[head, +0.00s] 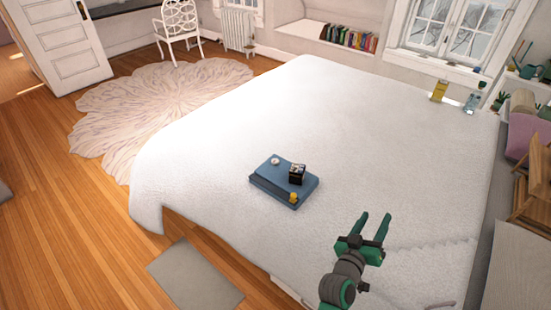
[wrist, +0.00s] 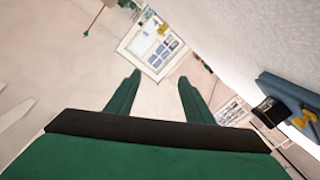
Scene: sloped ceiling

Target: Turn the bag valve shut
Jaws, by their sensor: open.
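A flat blue bag-like block (head: 268,184) lies on the bed, left of my gripper in the head view. On it are a yellow part (head: 293,197) at the near corner, which may be the valve, a black box-shaped part (head: 297,173) and a small white round part (head: 275,161). In the wrist view the blue block (wrist: 285,92) is at the right edge, tilted, with the yellow part (wrist: 303,118) and black part (wrist: 270,111). The valve's setting cannot be told. My gripper (head: 375,217) is open and empty, above the bed and apart from the block; its fingers also show in the wrist view (wrist: 159,78).
The white bed (head: 330,110) is broad and mostly clear around the block. A yellow box (head: 439,90) and a bottle (head: 471,103) stand by the far right edge. Shelves with plants and wooden furniture (head: 533,190) line the right side. A grey mat (head: 195,274) lies on the floor.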

